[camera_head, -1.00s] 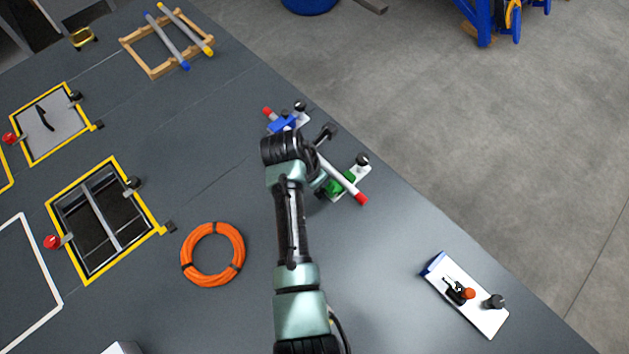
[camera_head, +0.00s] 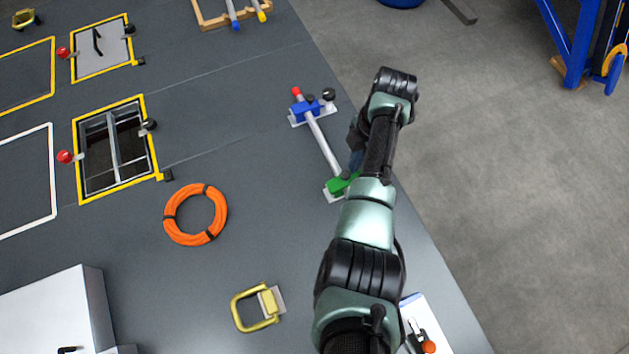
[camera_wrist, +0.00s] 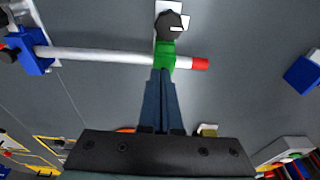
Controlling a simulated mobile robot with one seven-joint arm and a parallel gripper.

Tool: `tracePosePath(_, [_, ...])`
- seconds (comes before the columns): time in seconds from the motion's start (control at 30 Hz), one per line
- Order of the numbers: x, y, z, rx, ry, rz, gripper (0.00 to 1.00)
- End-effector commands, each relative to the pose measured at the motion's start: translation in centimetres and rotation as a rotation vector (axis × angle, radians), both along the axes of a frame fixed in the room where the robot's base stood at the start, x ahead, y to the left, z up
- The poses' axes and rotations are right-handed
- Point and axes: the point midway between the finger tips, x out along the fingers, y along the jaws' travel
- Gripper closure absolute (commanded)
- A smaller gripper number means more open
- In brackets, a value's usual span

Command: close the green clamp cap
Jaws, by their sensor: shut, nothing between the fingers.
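The green clamp (camera_head: 340,186) stands on a white plate near the table's right edge, partly hidden by my arm in the head view. In the wrist view the green clamp (camera_wrist: 165,52) shows with a black knob (camera_wrist: 170,24) at its far side. Its green part lies across a white rod (camera_wrist: 105,55) with a red end (camera_wrist: 200,64). My gripper (camera_wrist: 163,76) is shut and empty, its fingertips right at the near side of the green clamp; I cannot tell whether they touch it. Whether the cap is fully down is unclear.
A blue clamp (camera_head: 305,108) holds the rod's other end. An orange cable coil (camera_head: 195,214) and a yellow handle (camera_head: 257,307) lie to the left. A white plate with a black and orange part (camera_head: 421,335) is partly behind my arm.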

Motion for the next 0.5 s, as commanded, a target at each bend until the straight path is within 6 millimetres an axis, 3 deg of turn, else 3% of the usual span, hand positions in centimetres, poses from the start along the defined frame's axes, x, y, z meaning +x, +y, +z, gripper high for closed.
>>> tracePosePath(0.1, [0.3, -0.7, -1.0, -0.001, 0.000, -0.001, 1.00])
tracePosePath(0.5, [0.7, -1.9, -1.9, 0.000, 0.001, 0.000, 1.00])
